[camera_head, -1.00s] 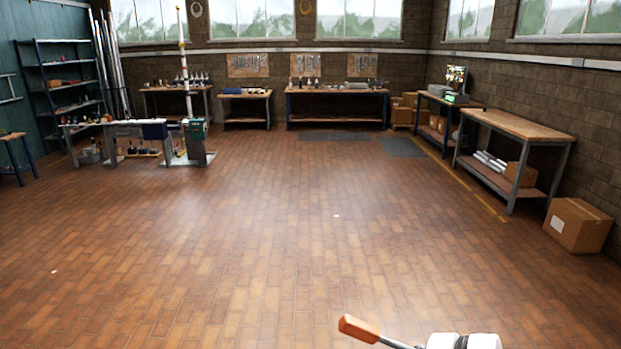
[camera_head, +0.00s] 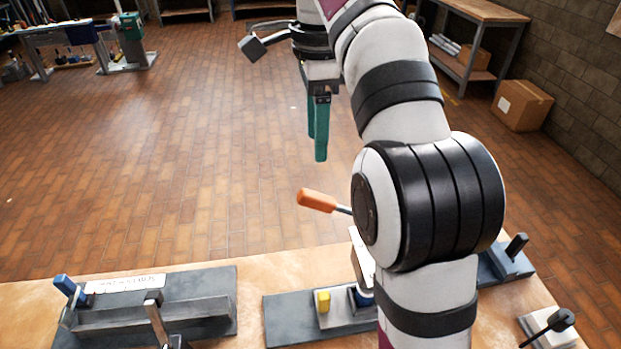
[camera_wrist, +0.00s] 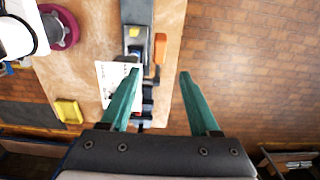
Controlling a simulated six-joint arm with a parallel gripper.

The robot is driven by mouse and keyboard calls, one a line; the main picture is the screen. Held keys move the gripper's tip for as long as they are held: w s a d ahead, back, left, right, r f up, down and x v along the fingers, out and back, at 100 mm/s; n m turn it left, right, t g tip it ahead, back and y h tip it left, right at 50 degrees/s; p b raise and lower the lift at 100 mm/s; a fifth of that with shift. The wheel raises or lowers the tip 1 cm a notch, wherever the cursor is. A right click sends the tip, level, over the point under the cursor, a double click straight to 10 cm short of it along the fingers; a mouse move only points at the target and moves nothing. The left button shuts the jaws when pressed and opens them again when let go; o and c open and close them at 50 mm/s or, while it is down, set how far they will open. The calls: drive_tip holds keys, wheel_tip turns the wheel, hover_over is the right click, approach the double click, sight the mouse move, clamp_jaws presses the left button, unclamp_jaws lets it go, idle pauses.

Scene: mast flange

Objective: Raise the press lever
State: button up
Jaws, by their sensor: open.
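The press lever has an orange grip (camera_head: 317,200) on a thin metal rod that runs right and passes behind my arm. The grip points left, tilted slightly up, above the bench's far edge. The press's pale upright (camera_head: 361,256) and grey base (camera_head: 290,318) are partly hidden by my arm. In the wrist view the orange grip (camera_wrist: 158,48) shows just beyond the fingertips. My gripper (camera_head: 316,150), with green fingers pointing down, is above the grip and apart from it. In the wrist view my gripper (camera_wrist: 160,73) is open, with nothing held between its fingers.
A grey fixture (camera_head: 150,318) with a blue-tipped handle stands on the wooden bench (camera_head: 250,266) at left. A small yellow block (camera_head: 322,300) is on the press base. A black-knobbed lever (camera_head: 561,320) is at lower right.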

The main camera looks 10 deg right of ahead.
sight(316, 195)
wheel_tip(316, 195, down, 14)
drive_tip(key=shift+r, duration=0.25)
clamp_jaws()
idle(1.2)
